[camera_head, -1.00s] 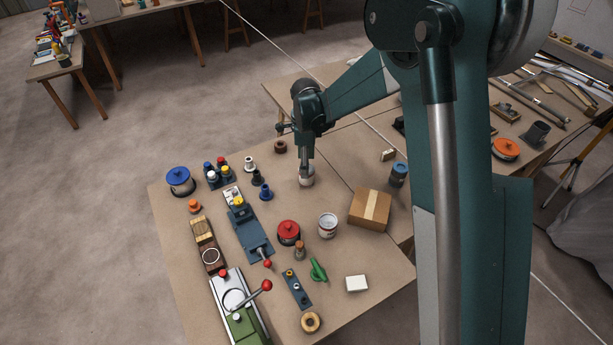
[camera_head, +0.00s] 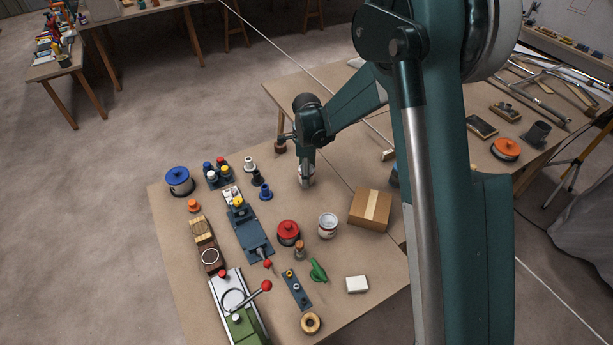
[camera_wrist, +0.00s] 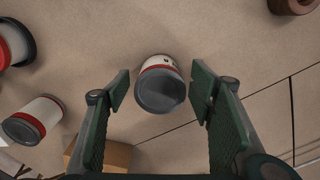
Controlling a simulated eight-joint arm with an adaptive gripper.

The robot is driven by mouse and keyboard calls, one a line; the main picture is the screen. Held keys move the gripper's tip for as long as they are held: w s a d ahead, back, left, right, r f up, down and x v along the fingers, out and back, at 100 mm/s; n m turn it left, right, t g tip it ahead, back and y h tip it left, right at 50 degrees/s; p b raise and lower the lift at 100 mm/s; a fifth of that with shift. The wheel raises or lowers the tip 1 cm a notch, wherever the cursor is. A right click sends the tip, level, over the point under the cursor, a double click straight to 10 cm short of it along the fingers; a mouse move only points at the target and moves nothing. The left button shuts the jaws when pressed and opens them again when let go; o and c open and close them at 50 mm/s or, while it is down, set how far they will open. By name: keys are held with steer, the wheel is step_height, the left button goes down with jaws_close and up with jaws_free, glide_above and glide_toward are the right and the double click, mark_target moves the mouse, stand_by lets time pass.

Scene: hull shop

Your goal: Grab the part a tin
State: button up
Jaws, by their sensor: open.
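A white tin with a red band and a dark grey end (camera_wrist: 160,88) sits between the two fingers of my gripper (camera_wrist: 161,92) in the wrist view. Space shows between the tin and both fingers. In the head view my gripper (camera_head: 307,165) points down over this tin (camera_head: 306,181), partly hiding it. A second similar tin (camera_head: 327,226) stands nearer the table's front; it also shows at the lower left of the wrist view (camera_wrist: 33,121).
A cardboard box (camera_head: 370,210) stands right of the second tin. A red-lidded pot (camera_head: 288,233) stands left of it. A blue-lidded pot (camera_head: 179,181) and several small fittings lie farther left. Table around the gripped-over tin is mostly clear.

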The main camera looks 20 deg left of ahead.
stand_by(0.3)
steer(key=c, duration=1.1)
steer(key=shift+r+p, duration=0.55)
steer(key=shift+r, duration=4.5)
